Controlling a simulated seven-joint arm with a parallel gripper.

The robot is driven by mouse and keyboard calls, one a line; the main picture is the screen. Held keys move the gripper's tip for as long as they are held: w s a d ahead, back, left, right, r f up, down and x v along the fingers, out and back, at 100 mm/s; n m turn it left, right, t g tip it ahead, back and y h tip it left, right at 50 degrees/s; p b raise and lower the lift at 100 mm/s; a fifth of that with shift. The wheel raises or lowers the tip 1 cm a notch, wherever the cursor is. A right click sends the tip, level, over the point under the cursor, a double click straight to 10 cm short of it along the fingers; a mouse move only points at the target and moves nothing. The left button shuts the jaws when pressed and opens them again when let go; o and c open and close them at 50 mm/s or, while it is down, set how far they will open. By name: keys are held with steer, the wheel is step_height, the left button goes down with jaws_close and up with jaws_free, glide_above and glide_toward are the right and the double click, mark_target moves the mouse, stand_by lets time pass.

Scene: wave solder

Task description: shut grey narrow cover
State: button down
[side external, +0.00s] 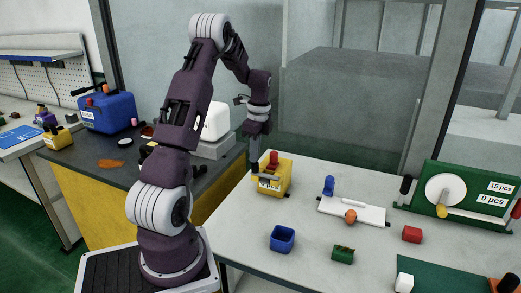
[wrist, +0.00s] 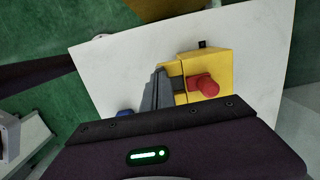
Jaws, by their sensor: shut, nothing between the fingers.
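A yellow box (side external: 284,176) with a red knob (side external: 273,159) on top stands near the left edge of the white table. A narrow grey strip (side external: 267,178) shows against the box and looks like the grey cover; how far it stands open is unclear. My gripper (side external: 254,170) points down beside the box's left side, shut and empty. In the wrist view, its grey fingers (wrist: 160,92) are beside the yellow box (wrist: 205,66), left of the red knob (wrist: 207,85). I cannot tell whether they touch the cover.
A blue open container (side external: 282,238), a green block (side external: 343,255) and a red block (side external: 412,234) lie on the table. A white board (side external: 370,214) and a green crank device (side external: 470,190) are further right. Bare tabletop lies between the yellow box and the blue container.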

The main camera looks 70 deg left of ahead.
steer(key=shift+s, duration=0.1)
step_height(320, 180, up, 14)
steer(key=r, duration=0.1)
steer(key=w+d+r+n+t, duration=0.15)
steer(key=d+r, duration=0.25)
steer(key=d, duration=0.5)
steer(key=s+d+r+n+t, duration=0.1)
steer(key=s+d, duration=0.1)
steer(key=d, duration=0.6)
steer(key=s+d+r+n+t, duration=0.1)
steer(key=s+d+r+n, duration=0.1)
steer(key=d, duration=0.6)
steer(key=s+d+f+n+t, duration=0.3)
steer(key=s+d+f+n, duration=0.1)
steer(key=s+d, duration=0.7)
steer(key=shift+s+d+f+h, duration=0.15)
steer(key=shift+d+f+h, duration=0.3)
steer(key=shift+f, duration=0.25)
